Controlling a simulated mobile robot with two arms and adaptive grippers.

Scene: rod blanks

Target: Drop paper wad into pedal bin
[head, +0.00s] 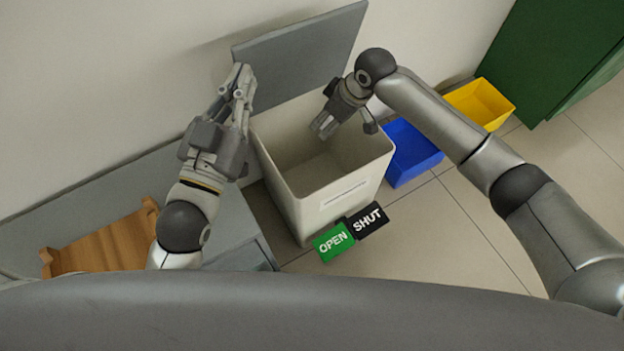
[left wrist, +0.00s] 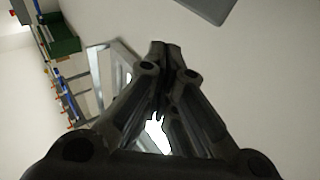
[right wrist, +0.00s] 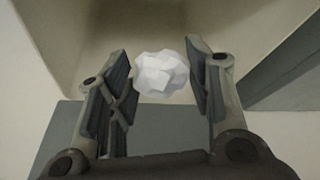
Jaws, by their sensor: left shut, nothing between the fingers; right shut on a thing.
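The pale pedal bin (head: 345,195) stands by the wall with its grey lid (head: 300,60) raised, so its mouth is open. A green OPEN pedal (head: 332,242) and a black SHUT pedal (head: 367,219) lie at its front foot. My right gripper (head: 347,127) is over the bin's mouth, pointing down. In the right wrist view the white crumpled paper wad (right wrist: 162,74) is between its fingers (right wrist: 160,85), with the bin's inside behind it. I cannot make out the wad in the head view. My left gripper (head: 241,85) is shut and empty, raised beside the lid at the bin's left.
A blue box (head: 408,155) and a yellow box (head: 480,103) stand right of the bin. A green cabinet (head: 555,50) is at the far right. A wooden tray (head: 105,245) rests on a grey surface at left. The floor in front of the boxes is clear.

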